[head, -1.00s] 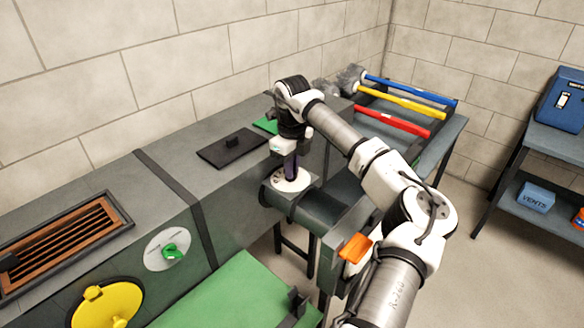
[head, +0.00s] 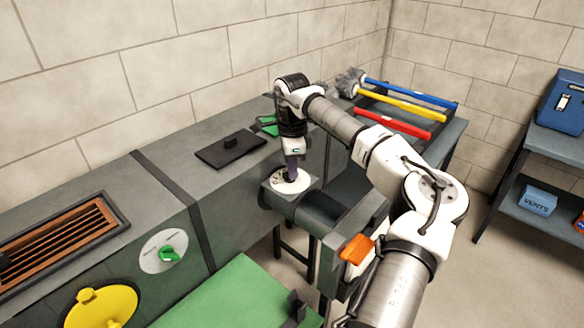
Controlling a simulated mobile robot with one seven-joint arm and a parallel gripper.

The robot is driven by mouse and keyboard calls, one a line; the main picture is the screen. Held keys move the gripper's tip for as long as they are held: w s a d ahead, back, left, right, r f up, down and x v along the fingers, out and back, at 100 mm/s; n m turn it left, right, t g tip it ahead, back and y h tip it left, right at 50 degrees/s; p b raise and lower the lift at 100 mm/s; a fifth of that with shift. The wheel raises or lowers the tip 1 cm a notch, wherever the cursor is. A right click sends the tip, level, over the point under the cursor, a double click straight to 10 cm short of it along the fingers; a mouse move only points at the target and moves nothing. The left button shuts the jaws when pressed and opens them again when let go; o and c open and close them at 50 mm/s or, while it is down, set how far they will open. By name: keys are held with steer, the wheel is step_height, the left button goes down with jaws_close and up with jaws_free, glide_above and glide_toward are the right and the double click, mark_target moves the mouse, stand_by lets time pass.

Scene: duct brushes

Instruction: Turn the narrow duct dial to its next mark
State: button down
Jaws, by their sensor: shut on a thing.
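The narrow duct dial (head: 303,184) is a white round plate with dark marks, on top of the narrow dark duct that branches off the big grey duct. My gripper (head: 291,175) points down onto the middle of this dial and is shut on its knob. The fingers hide the knob and part of the plate, so I cannot read which mark it points to. A second dial (head: 152,264), white with a green knob, is on the front face of the wide duct at the lower left, away from my gripper.
Blue, yellow and red-handled brushes (head: 408,122) lie on the rack behind. An orange tab (head: 356,248) is below my arm. A green panel (head: 236,294) is in front.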

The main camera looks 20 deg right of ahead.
steer(key=shift+n, duration=0.6)
steer(key=c, duration=1.5)
jaws_free()
steer(key=shift+r, duration=0.1)
step_height(320, 180, up, 14)
steer(key=shift+f+b, duration=0.15)
steer(key=shift+b, duration=0.95)
